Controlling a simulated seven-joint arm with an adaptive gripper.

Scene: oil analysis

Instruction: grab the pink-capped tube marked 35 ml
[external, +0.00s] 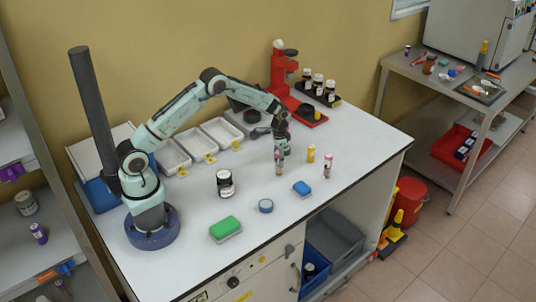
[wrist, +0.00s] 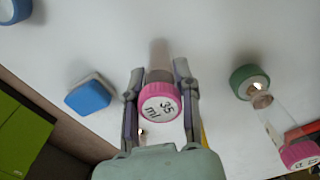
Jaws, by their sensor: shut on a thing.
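My gripper (wrist: 160,100) is shut on a tube whose pink cap (wrist: 160,101) reads "35 ml". In the wrist view the cap faces the camera between the two fingers, and the tube's body (wrist: 159,54) is partly hidden behind it. In the external view my gripper (external: 282,140) points down over the worktop, with the tube (external: 278,166) upright below it. I cannot tell whether its foot touches the table. Another pink-capped tube (wrist: 296,152) stands at the right in the wrist view, its marking partly cut off. A pink-capped tube (external: 328,165) stands right of my gripper in the external view.
A green roll (wrist: 248,82) and a blue sponge (wrist: 88,95) flank the held tube. A yellow bottle (external: 311,153) stands close to my gripper. A blue roll (external: 265,206) and green sponge (external: 225,228) lie nearer the front edge. A red press (external: 281,72) stands behind.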

